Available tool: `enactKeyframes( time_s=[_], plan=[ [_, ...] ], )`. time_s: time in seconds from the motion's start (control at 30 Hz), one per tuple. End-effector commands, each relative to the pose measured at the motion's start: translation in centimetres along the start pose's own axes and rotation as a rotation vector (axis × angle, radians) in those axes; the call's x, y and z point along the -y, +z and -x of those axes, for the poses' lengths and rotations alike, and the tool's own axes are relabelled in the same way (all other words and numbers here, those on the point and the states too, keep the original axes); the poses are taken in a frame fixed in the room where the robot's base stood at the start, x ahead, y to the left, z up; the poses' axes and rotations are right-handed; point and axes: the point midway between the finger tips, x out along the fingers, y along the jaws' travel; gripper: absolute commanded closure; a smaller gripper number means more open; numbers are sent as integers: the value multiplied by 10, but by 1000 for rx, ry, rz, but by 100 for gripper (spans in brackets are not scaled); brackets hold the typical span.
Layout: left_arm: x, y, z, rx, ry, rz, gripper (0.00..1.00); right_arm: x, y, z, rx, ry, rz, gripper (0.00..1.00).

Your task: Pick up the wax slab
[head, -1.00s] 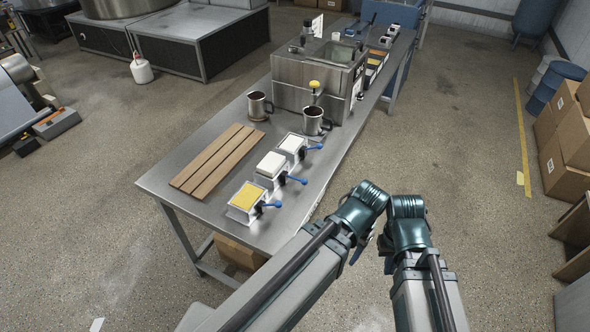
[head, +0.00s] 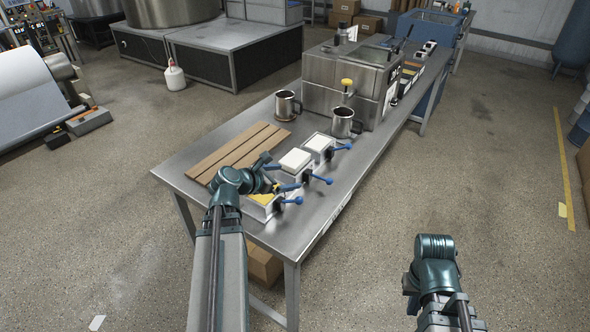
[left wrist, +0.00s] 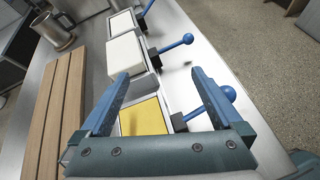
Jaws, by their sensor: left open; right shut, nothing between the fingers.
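Three slabs sit in a row of metal holders with blue-knobbed levers. The nearest is yellow (head: 262,199), partly hidden by my left gripper in the head view; it also shows in the left wrist view (left wrist: 143,117). The middle one is a thick white slab (head: 296,160), also in the left wrist view (left wrist: 124,53). The farthest is a thinner white slab (head: 319,142). I cannot tell by looks which is the wax. My left gripper (head: 277,174) is open and empty above the yellow slab, its fingers reaching toward the middle one. My right gripper (head: 411,288) is shut, off the table's right side.
Wooden slats (head: 240,152) lie left of the holders on the metal table (head: 185,165). Two steel mugs, one of them here (head: 343,122), stand behind, before a steel tank (head: 340,82).

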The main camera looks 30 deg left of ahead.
Motion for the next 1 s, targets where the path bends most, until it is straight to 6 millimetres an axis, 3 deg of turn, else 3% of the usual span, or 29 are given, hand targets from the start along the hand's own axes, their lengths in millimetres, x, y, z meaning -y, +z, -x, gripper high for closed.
enactKeyframes(
  time_s=[0.1,0.2,0.43,0.8,1.0],
  plan=[
    [-31,-12,14,51,80,166,0,1,-1,-11,0,0,0,100],
    [-46,-16,22,81,117,251,0,1,-1,-13,0,0,0,100],
    [-54,-16,24,97,132,292,0,1,-1,-15,0,0,0,100],
    [-62,-13,-40,95,128,287,0,4,-2,-41,0,0,0,100],
    [-64,-10,-58,95,129,287,0,4,-3,-46,0,0,0,100]
  ],
)
